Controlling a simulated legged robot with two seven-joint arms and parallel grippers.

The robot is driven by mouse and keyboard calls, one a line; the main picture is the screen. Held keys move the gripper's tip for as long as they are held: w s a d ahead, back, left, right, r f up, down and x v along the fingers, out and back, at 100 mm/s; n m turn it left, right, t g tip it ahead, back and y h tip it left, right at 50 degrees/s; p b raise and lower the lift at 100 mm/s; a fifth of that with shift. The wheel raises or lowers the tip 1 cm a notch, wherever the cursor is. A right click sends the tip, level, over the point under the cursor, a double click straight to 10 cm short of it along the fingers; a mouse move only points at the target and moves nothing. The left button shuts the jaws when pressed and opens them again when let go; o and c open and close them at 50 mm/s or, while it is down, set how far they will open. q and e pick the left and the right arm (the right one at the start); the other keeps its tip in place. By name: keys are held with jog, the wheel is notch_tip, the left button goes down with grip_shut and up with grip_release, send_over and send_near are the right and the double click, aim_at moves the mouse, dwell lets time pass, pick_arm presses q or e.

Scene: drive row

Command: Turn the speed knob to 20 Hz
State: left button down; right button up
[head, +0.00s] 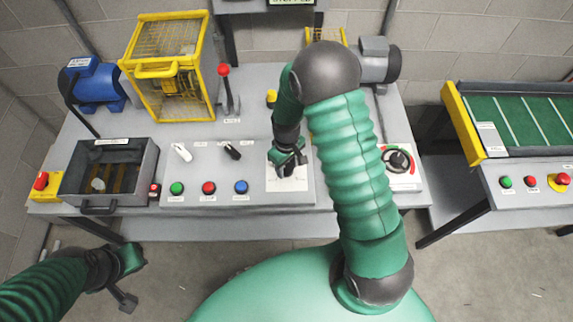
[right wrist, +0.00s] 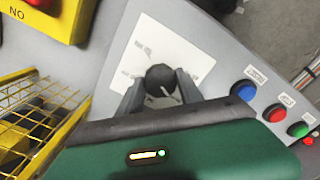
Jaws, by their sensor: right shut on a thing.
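The speed knob (right wrist: 160,76) is a dark round knob with a light pointer line, on a white dial plate (right wrist: 198,58) in the right wrist view. My right gripper (right wrist: 162,89) has a finger on each side of the knob and is shut on it. In the head view the right gripper (head: 289,163) comes down over the white plate (head: 274,184) and hides most of the knob. The dial marks are too small to read. My left gripper (head: 128,279) is open and empty in front of the bench at the lower left.
Green, red and blue buttons (head: 241,187) sit left of the plate, below two switches (head: 182,152). A red-handled lever (head: 225,90) and yellow cage (head: 170,70) stand behind. A rotary switch (head: 398,161) is right of my arm. A grey bin (head: 148,172) is at left.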

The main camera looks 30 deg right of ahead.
aim_at(286, 167)
jog(key=shift+w+a+r, duration=0.1)
jog(key=shift+w, duration=0.1)
jog(key=c, duration=0.3)
jog(key=shift+d+m, duration=0.25)
jog(key=shift+m, duration=0.25)
jog(key=shift+c, duration=0.2)
jog(key=o, duration=1.4)
jog(key=shift+a, duration=0.2)
jog(key=shift+d+r, duration=0.1)
jog(key=shift+r, duration=0.05)
notch_tip(286, 167, up, 16)
jog(key=shift+r, duration=0.2)
